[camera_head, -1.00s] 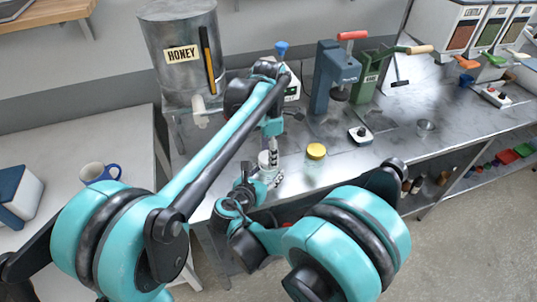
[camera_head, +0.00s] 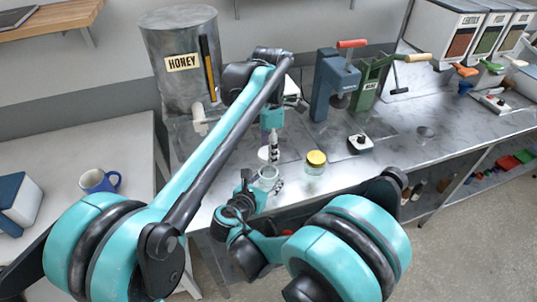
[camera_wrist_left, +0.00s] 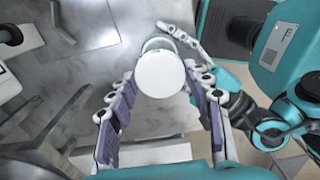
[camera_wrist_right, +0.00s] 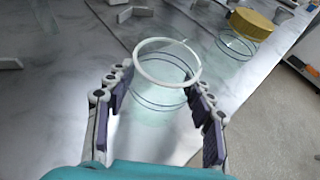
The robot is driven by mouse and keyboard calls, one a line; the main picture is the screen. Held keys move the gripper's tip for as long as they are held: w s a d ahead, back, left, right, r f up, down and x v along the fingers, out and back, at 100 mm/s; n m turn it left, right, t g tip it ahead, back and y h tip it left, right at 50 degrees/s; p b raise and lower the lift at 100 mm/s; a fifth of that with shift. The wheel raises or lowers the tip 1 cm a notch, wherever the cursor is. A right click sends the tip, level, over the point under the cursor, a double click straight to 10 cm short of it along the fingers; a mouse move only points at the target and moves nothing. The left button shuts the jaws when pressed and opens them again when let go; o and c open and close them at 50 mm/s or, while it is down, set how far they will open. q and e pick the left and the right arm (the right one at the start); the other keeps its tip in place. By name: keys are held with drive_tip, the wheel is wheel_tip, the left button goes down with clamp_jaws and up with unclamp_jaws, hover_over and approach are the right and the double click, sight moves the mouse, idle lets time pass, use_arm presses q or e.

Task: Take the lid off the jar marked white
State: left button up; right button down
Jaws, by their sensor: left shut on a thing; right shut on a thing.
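The open glass jar (camera_head: 267,175) stands on the metal bench in the head view; no marking on it is readable. My right gripper (camera_head: 275,187) is shut around it. In the right wrist view the jar (camera_wrist_right: 165,90) shows a bare white rim between the fingers (camera_wrist_right: 160,97). The round white lid (camera_head: 263,153) is apart from the jar, a little above it. My left gripper (camera_head: 273,150) is shut on the lid. In the left wrist view the lid (camera_wrist_left: 160,73) sits between the fingers (camera_wrist_left: 163,85) and hides part of the glass below.
A yellow-lidded jar (camera_head: 315,160) stands close to the right of the open jar. A small white device (camera_head: 360,143), blue press (camera_head: 333,85) and green press (camera_head: 366,88) stand farther right. The honey tank (camera_head: 180,60) is behind left. A blue mug (camera_head: 99,180) is on the left table.

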drive_tip(key=c, duration=0.5)
unclamp_jaws()
drive_tip(key=shift+c, duration=0.2)
drive_tip(key=shift+s, duration=0.1)
